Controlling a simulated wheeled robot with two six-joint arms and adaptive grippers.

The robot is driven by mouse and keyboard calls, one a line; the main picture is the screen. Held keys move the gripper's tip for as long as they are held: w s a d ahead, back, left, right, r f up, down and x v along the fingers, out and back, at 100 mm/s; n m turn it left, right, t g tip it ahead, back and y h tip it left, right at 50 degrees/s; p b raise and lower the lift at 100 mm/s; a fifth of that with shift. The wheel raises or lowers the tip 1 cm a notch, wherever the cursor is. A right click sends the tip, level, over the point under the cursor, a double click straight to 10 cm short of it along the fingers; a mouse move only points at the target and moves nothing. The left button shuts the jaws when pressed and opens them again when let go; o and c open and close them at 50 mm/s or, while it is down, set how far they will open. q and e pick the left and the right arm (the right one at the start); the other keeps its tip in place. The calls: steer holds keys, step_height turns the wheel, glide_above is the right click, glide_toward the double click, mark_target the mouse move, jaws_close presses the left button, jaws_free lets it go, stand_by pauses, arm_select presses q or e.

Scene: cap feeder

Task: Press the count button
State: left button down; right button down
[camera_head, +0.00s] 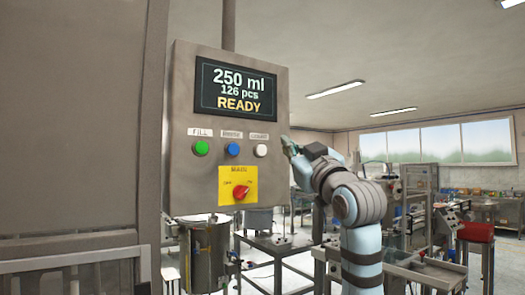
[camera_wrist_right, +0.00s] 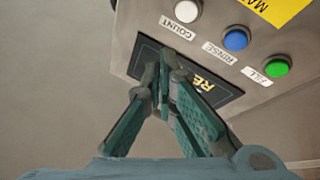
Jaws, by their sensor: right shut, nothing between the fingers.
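The white count button (camera_head: 261,150) is at the right end of a row of three buttons on a grey control panel (camera_head: 192,185). In the right wrist view the same white button (camera_wrist_right: 187,11) is at the top, beside its label COUNT. My right gripper (camera_head: 287,142) is shut and empty, just right of the white button near the panel's right edge. In the right wrist view its closed fingertips (camera_wrist_right: 166,62) appear below the button, in front of the screen's edge. I see no contact with the button. My left gripper is out of view.
The panel also has a green button (camera_head: 201,148), a blue button (camera_head: 233,150), a red rotary switch (camera_head: 241,192) on a yellow plate, and a screen (camera_head: 236,90) reading 250 ml, 126 pcs, READY. A metal vessel (camera_head: 210,255) stands below. Tables and machines are behind.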

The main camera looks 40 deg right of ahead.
mark_target(261, 150)
steer(key=shift+s+r, duration=0.45)
steer(key=shift+r, duration=0.05)
steer(key=shift+w, duration=0.15)
steer(key=w+p, duration=0.5)
steer(key=w, duration=0.3)
steer(key=shift+w+d, duration=0.15)
steer(key=shift+w, duration=0.2)
stand_by(0.9)
